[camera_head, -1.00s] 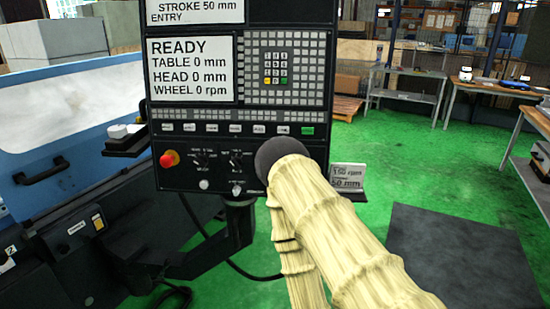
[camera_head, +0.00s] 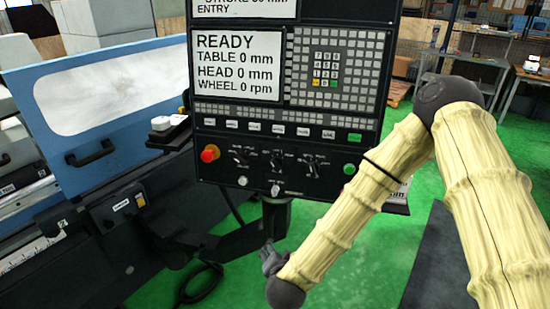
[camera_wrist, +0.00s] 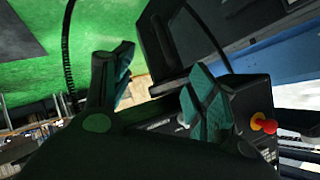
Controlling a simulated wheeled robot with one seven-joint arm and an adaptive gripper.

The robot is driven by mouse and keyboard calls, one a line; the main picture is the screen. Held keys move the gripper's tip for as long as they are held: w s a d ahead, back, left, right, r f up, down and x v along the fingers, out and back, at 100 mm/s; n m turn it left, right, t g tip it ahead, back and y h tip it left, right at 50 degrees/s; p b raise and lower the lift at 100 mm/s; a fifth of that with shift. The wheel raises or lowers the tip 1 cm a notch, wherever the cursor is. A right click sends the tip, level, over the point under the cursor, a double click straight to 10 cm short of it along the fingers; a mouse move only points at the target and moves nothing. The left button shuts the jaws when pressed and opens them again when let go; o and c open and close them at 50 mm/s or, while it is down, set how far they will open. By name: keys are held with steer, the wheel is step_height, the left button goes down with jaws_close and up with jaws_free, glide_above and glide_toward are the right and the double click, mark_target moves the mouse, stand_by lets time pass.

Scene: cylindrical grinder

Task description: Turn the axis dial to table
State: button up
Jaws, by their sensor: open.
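The black control panel (camera_head: 340,130) faces me, with its screen (camera_head: 238,65) reading READY, TABLE 0 mm, HEAD 0 mm and WHEEL 0 rpm. Along its lower strip are a left dial (camera_head: 241,157), a middle dial (camera_head: 277,160) and a right dial (camera_head: 313,163). Their labels are too small to read, so I cannot tell which is the axis dial. My gripper (camera_head: 271,258) is below the panel's lower edge, apart from the dials and partly hidden by my wrist. In the wrist view my gripper (camera_wrist: 158,88) has its fingers spread, with nothing visible between them.
A red emergency stop (camera_head: 209,153) is left of the dials and also shows in the wrist view (camera_wrist: 262,123). The blue grinder door (camera_head: 125,135) is at left. A support arm (camera_head: 230,240) runs under the panel. A small sign ledge (camera_head: 397,206) is at right, partly hidden.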

mark_target(274, 167)
steer(key=w+a+r+m+t+h+p, duration=0.1)
steer(key=w+r+m+t+h, duration=0.2)
steer(key=r, duration=0.8)
steer(key=w+a+r+m+p, duration=0.15)
steer(key=w+r, duration=0.35)
steer(key=r, duration=0.6)
steer(key=shift+m, duration=0.35)
steer(key=p+x, duration=0.2)
steer(key=x, duration=0.2)
steer(key=p+x, duration=0.2)
steer(key=x, duration=0.3)
steer(key=shift+w+d+p, duration=0.15)
steer(key=shift+d+p, duration=0.1)
steer(key=shift+p, duration=0.05)
steer(key=shift+w+d+f, duration=0.1)
steer(key=shift+w+f, duration=0.2)
steer(key=shift+w, duration=0.3)
steer(key=c, duration=1)
